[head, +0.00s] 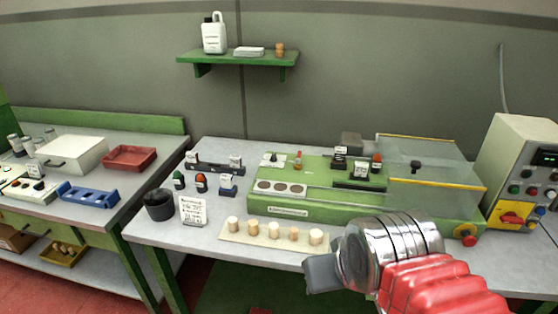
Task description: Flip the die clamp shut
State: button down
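A green bench machine (330,208) stands on the right-hand table. No part of it can be surely told as the die clamp at this size. On its deck are a small dark labelled fitting (340,163), a dark block with a white label (361,172), a red-topped piece (376,162) and a small orange upright piece (298,161). My gripper (320,275) is at the lower right, in front of the table's front edge and apart from the machine. Its grey end shows side-on, so its opening is hidden. Nothing is seen held in it.
A clear guard (435,172) with yellow edges covers the machine's right part. A strip (262,238) with several corks lies in front. A black cup (159,205) and sign (193,211) stand left. A control box (520,165) stands right, near a red button (468,241).

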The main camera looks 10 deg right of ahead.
aim_at(298, 160)
jog(key=u, duration=0.45)
jog(key=k, duration=1.05)
jog(key=u, duration=0.6)
jog(key=i, duration=0.7)
jog(key=u, duration=0.45)
jog(key=i, duration=1.95)
jog(key=z, duration=0.25)
